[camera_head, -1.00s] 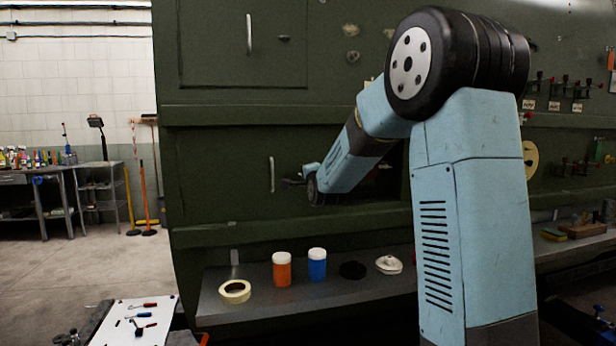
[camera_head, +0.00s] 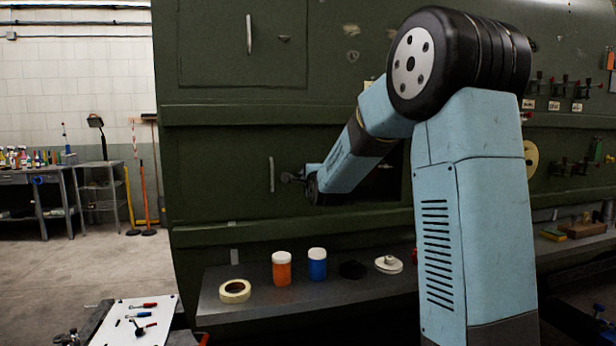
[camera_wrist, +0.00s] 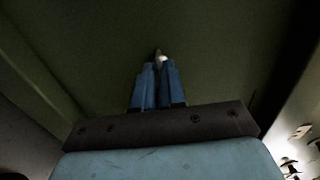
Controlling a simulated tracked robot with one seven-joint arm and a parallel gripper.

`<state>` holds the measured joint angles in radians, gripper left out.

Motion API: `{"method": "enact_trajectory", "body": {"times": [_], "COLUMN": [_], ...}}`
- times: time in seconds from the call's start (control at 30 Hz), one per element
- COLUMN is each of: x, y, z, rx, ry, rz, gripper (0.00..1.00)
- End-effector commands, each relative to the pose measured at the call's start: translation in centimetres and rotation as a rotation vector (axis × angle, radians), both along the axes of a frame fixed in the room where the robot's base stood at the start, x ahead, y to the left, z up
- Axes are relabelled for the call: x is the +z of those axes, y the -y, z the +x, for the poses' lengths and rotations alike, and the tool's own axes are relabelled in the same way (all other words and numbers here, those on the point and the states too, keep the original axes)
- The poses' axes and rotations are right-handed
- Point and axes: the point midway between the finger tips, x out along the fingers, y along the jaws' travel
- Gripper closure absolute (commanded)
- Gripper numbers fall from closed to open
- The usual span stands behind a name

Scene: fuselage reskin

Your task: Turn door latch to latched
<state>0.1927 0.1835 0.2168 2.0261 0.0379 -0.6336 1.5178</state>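The lower door, a dark green panel with a pale vertical handle (camera_head: 271,174), is set in the green fuselage wall in the head view. My gripper (camera_head: 292,177) is at this door, just right of the handle, at the door latch (camera_head: 285,178). The latch is small and dark there, and its angle is hard to read. In the wrist view my gripper's two blue fingers (camera_wrist: 157,72) are close together, with a small dark and pale piece of the latch (camera_wrist: 160,54) at their tips. Most of the latch is hidden by the fingers.
An upper door has its own handle (camera_head: 249,34) and small latch (camera_head: 284,38). Below, a grey shelf (camera_head: 215,301) carries a tape roll (camera_head: 235,291), an orange jar (camera_head: 282,269) and a blue jar (camera_head: 317,265). A white tool board (camera_head: 113,318) is at lower left. Open floor lies left.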

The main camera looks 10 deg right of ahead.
Motion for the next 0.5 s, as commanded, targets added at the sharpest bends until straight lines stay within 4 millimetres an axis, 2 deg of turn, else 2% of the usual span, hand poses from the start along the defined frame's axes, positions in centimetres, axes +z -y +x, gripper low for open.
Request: {"method": "enact_trajectory", "body": {"times": [0.03, 0.23, 0.5], "x": [-0.32, -0.12, 0.03], "y": [0.28, 0.11, -0.03], "z": [0.00, 0.01, -0.12], "rx": [-0.004, -0.001, 0.001], "ry": [-0.006, -0.002, 0.001], "rz": [0.001, 0.000, -0.001], "gripper": [0.88, 0.69, 0.69]}}
